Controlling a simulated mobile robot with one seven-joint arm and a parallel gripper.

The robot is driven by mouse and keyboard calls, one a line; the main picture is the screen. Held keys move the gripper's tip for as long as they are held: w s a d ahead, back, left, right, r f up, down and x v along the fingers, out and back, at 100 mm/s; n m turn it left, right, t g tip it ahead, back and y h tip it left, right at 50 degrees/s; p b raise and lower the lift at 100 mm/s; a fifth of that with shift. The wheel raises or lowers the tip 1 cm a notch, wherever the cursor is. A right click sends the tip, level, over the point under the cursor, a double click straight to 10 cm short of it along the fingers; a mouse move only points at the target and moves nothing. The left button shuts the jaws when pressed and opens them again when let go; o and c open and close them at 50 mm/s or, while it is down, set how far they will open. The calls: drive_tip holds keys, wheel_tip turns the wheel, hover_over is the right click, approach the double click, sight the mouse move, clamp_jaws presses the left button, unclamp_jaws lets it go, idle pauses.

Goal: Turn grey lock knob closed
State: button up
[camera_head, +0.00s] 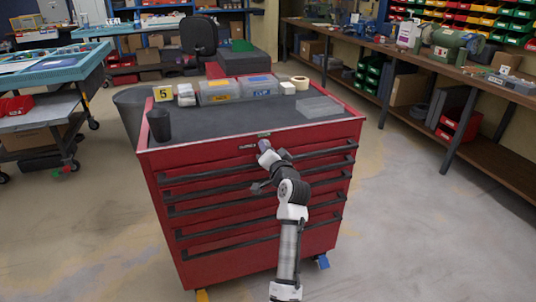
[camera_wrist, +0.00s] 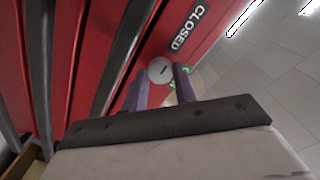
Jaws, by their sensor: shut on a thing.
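The grey lock knob (camera_wrist: 159,69) is a round disc with a short dark slot mark on the red cabinet front, in the wrist view. A black label reading CLOSED (camera_wrist: 188,27) is beside it. My gripper (camera_wrist: 163,76) has its two purple fingers on either side of the knob and is shut on it. In the head view my gripper (camera_head: 265,150) is at the top front of the red tool cabinet (camera_head: 200,150), near its upper edge. The knob is hidden behind my gripper in that view.
Black drawer handles (camera_head: 215,215) run across the cabinet front below my gripper. On the cabinet top are a black cup (camera_head: 159,125), clear boxes (camera_head: 217,91) and a yellow number 5 sign (camera_head: 163,93). A workbench (camera_head: 440,72) stands at right.

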idle(0.3)
drive_tip(key=o, duration=1)
drive_tip(key=b+v, duration=0.1)
drive_tip(key=v, duration=1.3)
drive_tip(key=shift+b, duration=0.4)
drive_tip(key=shift+w+r, duration=0.1)
